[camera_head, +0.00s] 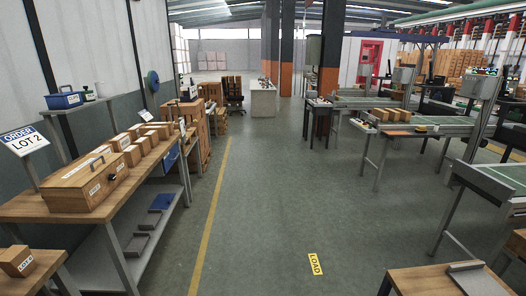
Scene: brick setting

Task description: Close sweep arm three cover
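Nothing in the head view is clearly marked as sweep arm three or its cover. A long wooden box (85,184) with a handle on top and a dark round fitting on its side sits on the left workbench (38,208). Its top looks shut. Small labels on it are too small to read. Neither of my grippers shows in the head view.
Several small wooden boxes (132,155) line the left bench beside an "ORDER LOT 2" sign (24,140). Conveyors (440,124) and tables stand on the right. A wooden table (425,282) is at bottom right. The grey floor aisle (262,200) between is clear.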

